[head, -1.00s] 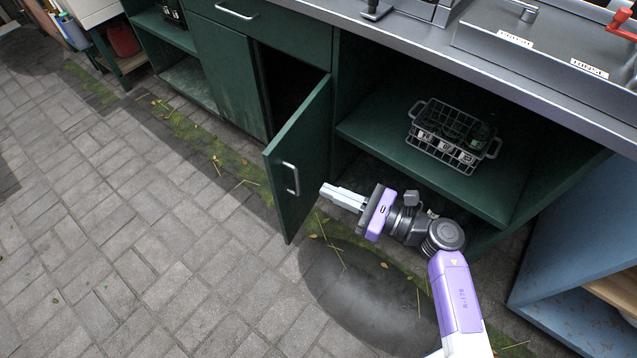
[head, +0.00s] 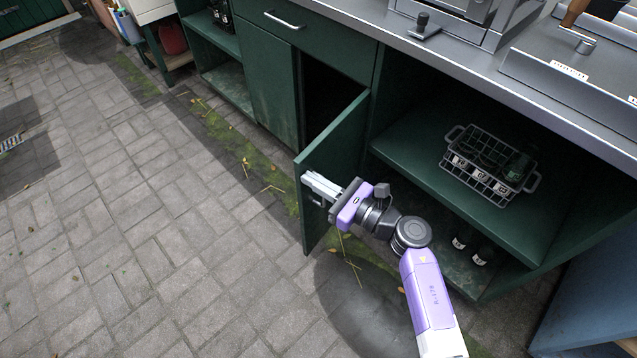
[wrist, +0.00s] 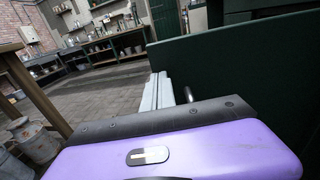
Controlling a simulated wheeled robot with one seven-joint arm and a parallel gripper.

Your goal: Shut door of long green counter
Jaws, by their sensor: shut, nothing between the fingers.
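The long green counter (head: 262,72) runs along the wall with a grey top. Its green door (head: 340,138) stands open, swung out from a dark compartment (head: 325,100). My gripper (head: 308,180) is shut and empty, its fingers at the door's outer face near the free edge. The fingers hide most of the door handle; I cannot tell whether they touch the door. In the wrist view the door (wrist: 235,75) fills the right side, with the fingers (wrist: 157,90) alongside it and part of the dark handle (wrist: 184,95) just to their right.
The open shelf (head: 430,145) right of the door holds a wire basket (head: 490,165) with dark bottles; dark bottles (head: 482,255) also stand below. A blue panel (head: 590,300) is at the right.

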